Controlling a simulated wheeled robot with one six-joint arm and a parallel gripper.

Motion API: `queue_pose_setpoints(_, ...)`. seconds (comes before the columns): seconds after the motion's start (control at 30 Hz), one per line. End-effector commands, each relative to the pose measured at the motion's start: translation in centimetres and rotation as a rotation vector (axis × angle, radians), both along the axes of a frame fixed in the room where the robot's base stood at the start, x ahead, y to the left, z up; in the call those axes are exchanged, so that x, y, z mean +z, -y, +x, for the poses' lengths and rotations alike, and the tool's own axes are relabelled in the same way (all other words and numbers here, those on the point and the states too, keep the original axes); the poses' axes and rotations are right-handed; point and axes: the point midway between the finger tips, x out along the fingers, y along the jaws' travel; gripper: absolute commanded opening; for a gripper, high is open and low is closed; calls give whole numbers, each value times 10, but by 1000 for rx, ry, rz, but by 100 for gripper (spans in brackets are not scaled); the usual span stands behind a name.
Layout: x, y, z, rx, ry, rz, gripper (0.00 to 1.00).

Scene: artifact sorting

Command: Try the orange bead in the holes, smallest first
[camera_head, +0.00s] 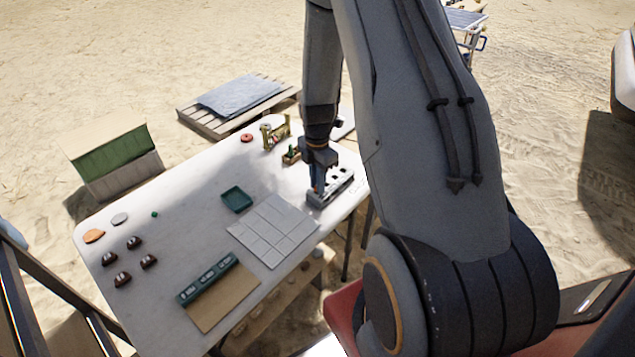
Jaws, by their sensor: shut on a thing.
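A pale grey block with dark holes (346,192) lies at the right edge of the white table. My gripper (318,191) points down over the left end of this block, at or just above its top. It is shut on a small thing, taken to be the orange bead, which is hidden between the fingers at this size. I cannot tell whether the bead touches a hole. Some of the holes show to the right of the fingers.
On the white table (190,215) lie a tiled grey mat (272,231), a green tray (236,200), a dark green labelled strip (207,279), several dark brown pieces (123,279), an orange disc (94,236) and a red ring (247,138). A brass-coloured stand (275,132) is behind my gripper.

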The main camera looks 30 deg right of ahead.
Motion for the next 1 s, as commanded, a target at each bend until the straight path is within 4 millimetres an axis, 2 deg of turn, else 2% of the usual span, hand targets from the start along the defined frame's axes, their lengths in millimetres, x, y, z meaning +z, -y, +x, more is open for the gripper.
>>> queue_pose_setpoints(0.97,-1,0,0,0,0,0,0)
queue_pose_setpoints(1.0,-1,0,0,0,0,0,20)
